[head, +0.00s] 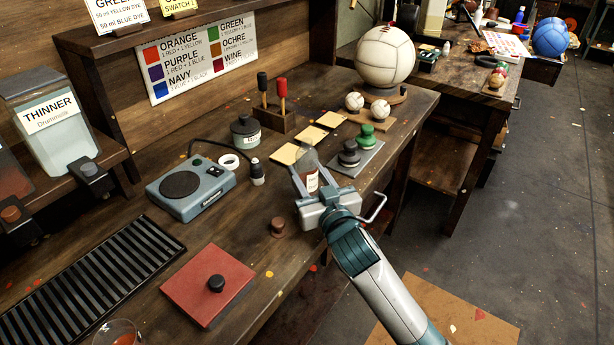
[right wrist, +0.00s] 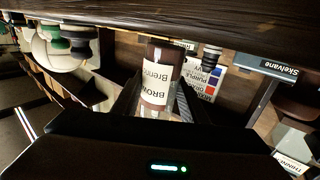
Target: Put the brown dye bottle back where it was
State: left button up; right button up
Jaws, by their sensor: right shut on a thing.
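The brown dye bottle (head: 313,184) has a white label and is held between the fingers of my right gripper (head: 311,192), over the front part of the workbench. In the right wrist view the bottle (right wrist: 161,62) shows a white label reading "BROWN", between the gripper's two fingers (right wrist: 157,100). I cannot tell whether its base touches the bench. My left gripper is not in view.
A black and a green stopper-like piece (head: 367,135) stand on a grey plate right of the bottle. Yellow swatches (head: 287,154), a dark pot (head: 245,132), a small dark-and-white bottle (head: 257,172) and a grey hotplate-like device (head: 191,189) lie left. A red block (head: 207,286) is nearer.

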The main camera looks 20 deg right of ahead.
jog(key=shift+f, duration=0.5)
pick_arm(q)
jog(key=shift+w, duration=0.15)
pick_arm(e)
jog(key=shift+f, duration=0.1)
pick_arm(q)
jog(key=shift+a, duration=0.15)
pick_arm(e)
jog(key=o, duration=1.2)
jog(key=shift+s, duration=0.5)
jog(key=s, duration=0.6)
jog(key=s+b, duration=0.1)
jog(key=s, duration=0.2)
jog(key=shift+s+d, duration=0.15)
jog(key=shift+d, duration=0.15)
jog(key=shift+s+d, duration=0.1)
jog(key=shift+s, duration=0.75)
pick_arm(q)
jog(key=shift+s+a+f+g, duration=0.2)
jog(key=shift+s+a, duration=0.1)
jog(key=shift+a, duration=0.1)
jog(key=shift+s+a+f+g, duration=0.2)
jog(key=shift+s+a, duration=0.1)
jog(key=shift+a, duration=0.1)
